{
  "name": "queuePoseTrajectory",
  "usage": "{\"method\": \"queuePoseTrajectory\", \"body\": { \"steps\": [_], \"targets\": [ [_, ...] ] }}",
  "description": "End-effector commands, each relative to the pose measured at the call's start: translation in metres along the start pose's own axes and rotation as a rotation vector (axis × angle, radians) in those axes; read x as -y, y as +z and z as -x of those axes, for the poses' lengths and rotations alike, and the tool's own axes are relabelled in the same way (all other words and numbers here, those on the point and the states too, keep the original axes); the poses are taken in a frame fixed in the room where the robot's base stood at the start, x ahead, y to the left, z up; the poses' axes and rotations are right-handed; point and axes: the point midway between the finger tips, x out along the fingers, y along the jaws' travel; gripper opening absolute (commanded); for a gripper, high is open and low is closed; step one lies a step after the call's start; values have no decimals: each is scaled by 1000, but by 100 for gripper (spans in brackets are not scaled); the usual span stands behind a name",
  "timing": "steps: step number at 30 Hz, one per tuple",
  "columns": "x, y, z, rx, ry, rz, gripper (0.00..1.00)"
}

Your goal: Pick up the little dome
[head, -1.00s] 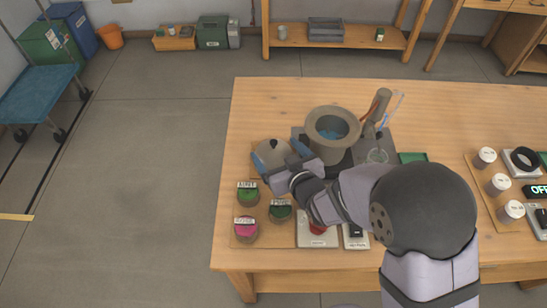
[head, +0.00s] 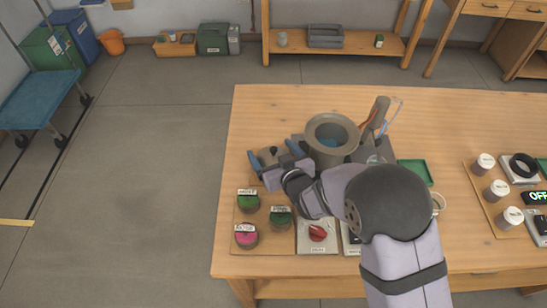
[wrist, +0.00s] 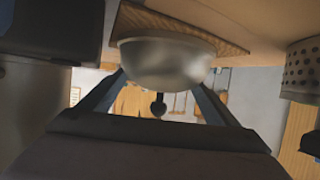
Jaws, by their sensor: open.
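The little dome (head: 267,154) is a small grey metal cap with a dark knob, near the table's left side. In the wrist view the dome (wrist: 166,62) shows as a smooth metal bowl shape against a wooden board, its dark knob (wrist: 158,106) toward me. My gripper (head: 275,149) is open, with one blue finger on each side of the dome. In the wrist view my gripper (wrist: 158,84) has its fingers spread at the dome's sides. I cannot tell whether they touch it. My gripper hides part of the dome in the head view.
A wide-rimmed grey pot (head: 331,136) stands close right of my gripper. Jars with green lids (head: 248,199) and a pink lid (head: 246,237) stand in front, beside a red knob (head: 318,233) on a pale panel. White cups (head: 498,190) stand at right.

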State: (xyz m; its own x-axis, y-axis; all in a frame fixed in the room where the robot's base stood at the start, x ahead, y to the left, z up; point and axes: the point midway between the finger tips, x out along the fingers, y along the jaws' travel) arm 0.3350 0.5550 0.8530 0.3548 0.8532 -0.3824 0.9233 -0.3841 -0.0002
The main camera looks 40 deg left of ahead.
Motion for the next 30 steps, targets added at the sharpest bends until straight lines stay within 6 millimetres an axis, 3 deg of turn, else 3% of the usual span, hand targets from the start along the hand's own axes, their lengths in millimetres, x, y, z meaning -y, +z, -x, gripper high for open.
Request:
{"method": "queuePoseTrajectory", "body": {
  "steps": [6,17,27,30],
  "targets": [
    [0,0,-19,1,0,0,83],
    [0,0,-23,0,0,0,81],
    [0,5,-22,11,0,0,0],
    [0,8,-22,17,0,-1,0]
  ]
}}
